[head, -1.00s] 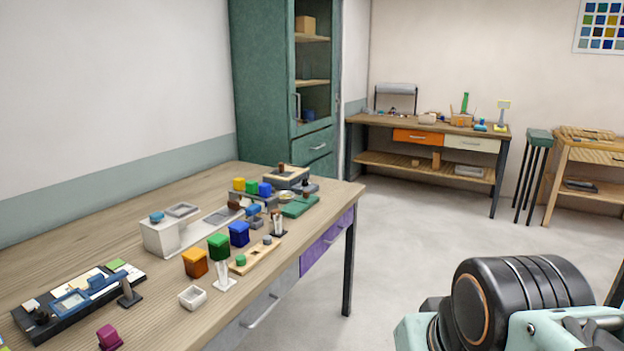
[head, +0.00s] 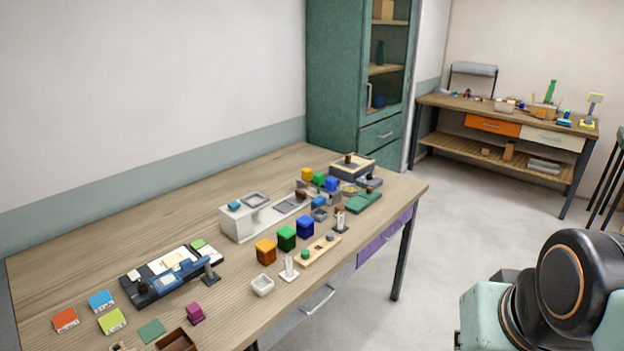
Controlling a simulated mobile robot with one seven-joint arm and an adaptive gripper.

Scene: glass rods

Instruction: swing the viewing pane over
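A black base plate (head: 133,288) with white and green pieces lies on the near left part of the wooden table. A blue frame (head: 178,271) sits on it and looks like the viewing pane; its exact tilt is too small to tell. A dark upright post (head: 209,272) stands at its right end. My gripper is not in view; only part of my arm shows at the lower right, apart from the table.
On the table (head: 90,250), orange, green and blue blocks (head: 287,238) stand right of the plate. A grey-white stand (head: 240,222) is behind them. Coloured cards (head: 102,300), a magenta block (head: 195,313) and a brown tray (head: 177,342) lie in front.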

